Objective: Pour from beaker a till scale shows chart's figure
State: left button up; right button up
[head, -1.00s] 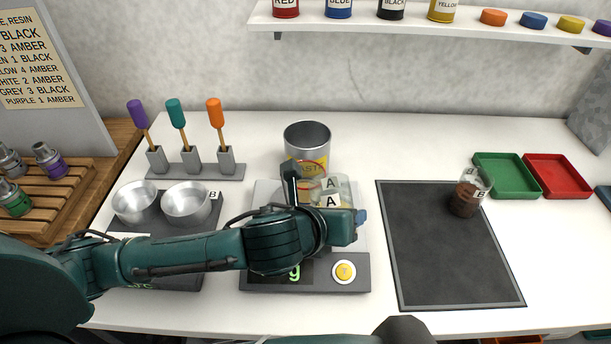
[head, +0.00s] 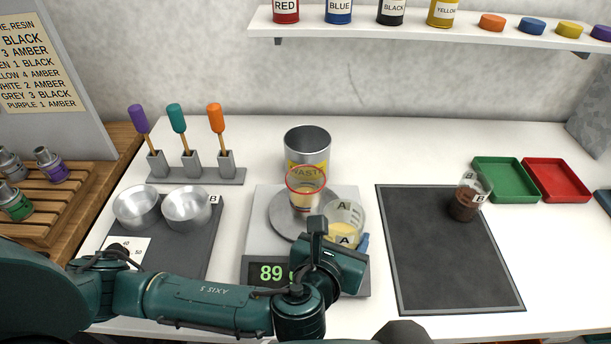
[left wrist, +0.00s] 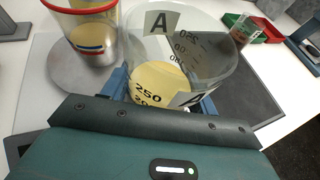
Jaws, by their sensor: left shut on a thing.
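My left gripper (head: 338,240) is shut on beaker A (head: 344,222), a clear beaker with pale yellow liquid. In the left wrist view beaker A (left wrist: 180,65) stands between the fingers, close beside a red-rimmed clear cup (left wrist: 92,35). That cup (head: 305,190) stands on the round pan of the scale (head: 262,215) and holds yellow liquid. The scale display (head: 271,273) reads 89, with the rest hidden by my gripper. The chart (head: 40,60) at the upper left is cut off; lines such as "3 AMBER" and "GREY 3 BLACK" are legible. My right gripper is not identifiable.
Beaker B (head: 467,197) with dark liquid stands on the dark mat (head: 440,265). A waste can (head: 308,143) is right behind the scale cup. Two metal bowls (head: 187,206) and a stirrer rack (head: 195,175) are at left. The mat's front is clear.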

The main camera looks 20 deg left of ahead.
aim_at(341, 208)
pick_arm(q)
jog(key=shift+r, duration=0.45)
notch_tip(341, 208, up, 4)
jog(key=shift+r+p, duration=0.2)
jog(key=shift+p, duration=0.35)
jog(key=shift+r, duration=0.4)
jog(key=shift+a+f, duration=0.2)
jog(key=shift+a, duration=0.45)
jog(key=s+a+n+y, duration=0.1)
jog(key=a, duration=1.2)
jog(key=shift+s, duration=0.15)
